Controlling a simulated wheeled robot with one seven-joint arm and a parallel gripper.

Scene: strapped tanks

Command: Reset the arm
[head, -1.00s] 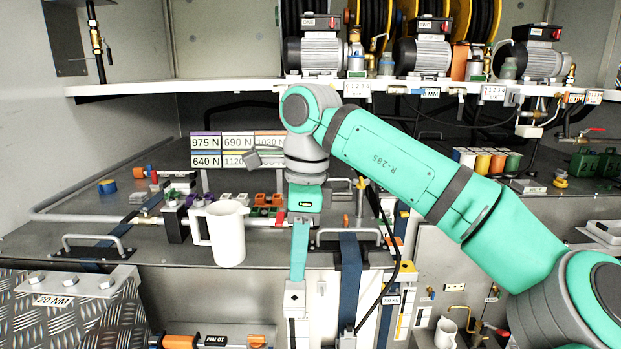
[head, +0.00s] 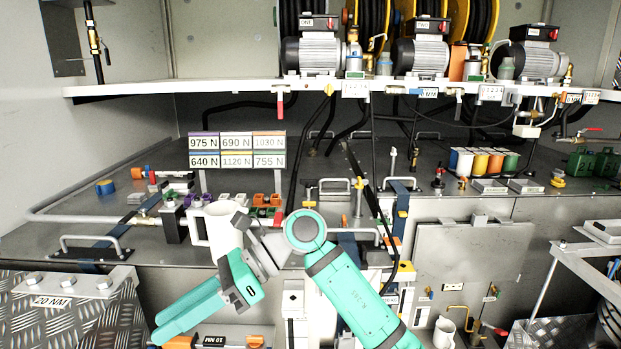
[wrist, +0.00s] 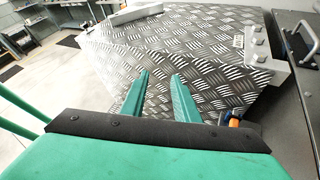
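My gripper (head: 190,309) is at the lower left of the head view, in front of the bench's front edge, with its teal fingers pointing down and to the left. In the wrist view my gripper (wrist: 158,97) shows two teal fingers spread apart with nothing between them. Beyond them is a checker-plate metal surface (wrist: 200,50). My arm (head: 345,290) is folded low in front of the bench. Part of the white jug (head: 222,225) on the bench is hidden behind my wrist.
The checker-plate block (head: 50,320) with a 20 NM label stands at the lower left. An orange-ended part (head: 180,342) lies near my fingers. A shelf (head: 240,90) with several pumps runs above. Load labels (head: 237,150) stand on the bench. Open floor (wrist: 50,85) shows at left in the wrist view.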

